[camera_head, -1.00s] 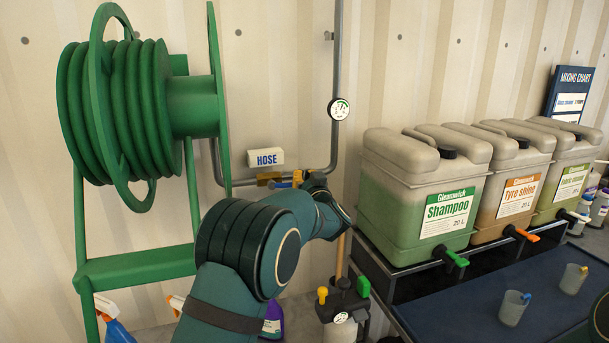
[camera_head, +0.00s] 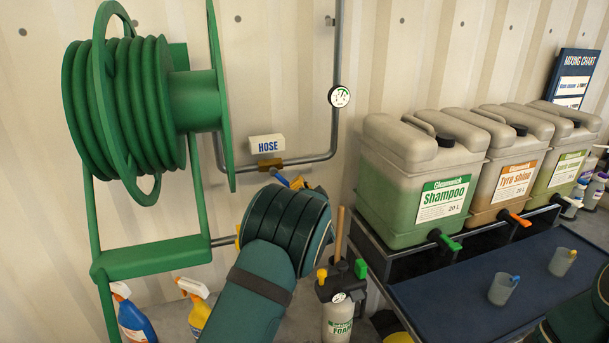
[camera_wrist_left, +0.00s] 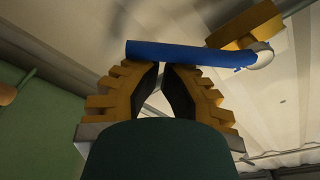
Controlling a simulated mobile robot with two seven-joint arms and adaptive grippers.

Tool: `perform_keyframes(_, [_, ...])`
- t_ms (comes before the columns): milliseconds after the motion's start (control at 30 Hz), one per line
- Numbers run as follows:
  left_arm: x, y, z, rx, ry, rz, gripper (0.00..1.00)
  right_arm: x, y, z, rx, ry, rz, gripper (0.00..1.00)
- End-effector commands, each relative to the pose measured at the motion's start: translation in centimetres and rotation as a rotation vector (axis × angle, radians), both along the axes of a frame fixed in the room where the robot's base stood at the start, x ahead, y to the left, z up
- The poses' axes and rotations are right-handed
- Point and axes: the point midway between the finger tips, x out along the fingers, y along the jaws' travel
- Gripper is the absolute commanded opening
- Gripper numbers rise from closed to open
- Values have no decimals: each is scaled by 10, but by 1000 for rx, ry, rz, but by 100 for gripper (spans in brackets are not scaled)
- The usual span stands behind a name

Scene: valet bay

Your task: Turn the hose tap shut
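The hose tap has a brass body (camera_head: 270,163) on the grey wall pipe, just under the HOSE sign (camera_head: 266,145). Its blue lever (camera_head: 280,178) slants down to the right in the head view. In the left wrist view the lever (camera_wrist_left: 190,52) runs across just beyond my fingertips, with the brass body (camera_wrist_left: 243,25) at upper right. My left gripper (camera_wrist_left: 162,66) has its yellow fingers drawn together, with only a thin gap at the tips. The lever is not between them; whether they touch it I cannot tell. In the head view my arm hides most of this gripper (camera_head: 297,183). My right gripper is out of view.
A green hose reel (camera_head: 150,255) stands left of the tap. A pressure gauge (camera_head: 339,96) is on the pipe. A foam sprayer (camera_head: 338,318) stands below right, spray bottles (camera_head: 133,318) below left. Shampoo (camera_head: 415,185) and other canisters line the rack at right.

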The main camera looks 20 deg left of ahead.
Motion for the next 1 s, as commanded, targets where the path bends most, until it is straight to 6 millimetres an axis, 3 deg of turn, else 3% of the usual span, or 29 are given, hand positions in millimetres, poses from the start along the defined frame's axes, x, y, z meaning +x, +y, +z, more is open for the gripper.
perform_keyframes(500, [-17,24,-29,385,262,0,0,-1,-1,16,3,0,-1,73])
perform_keyframes(1000, [-27,39,-37,566,382,0,0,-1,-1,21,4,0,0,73])
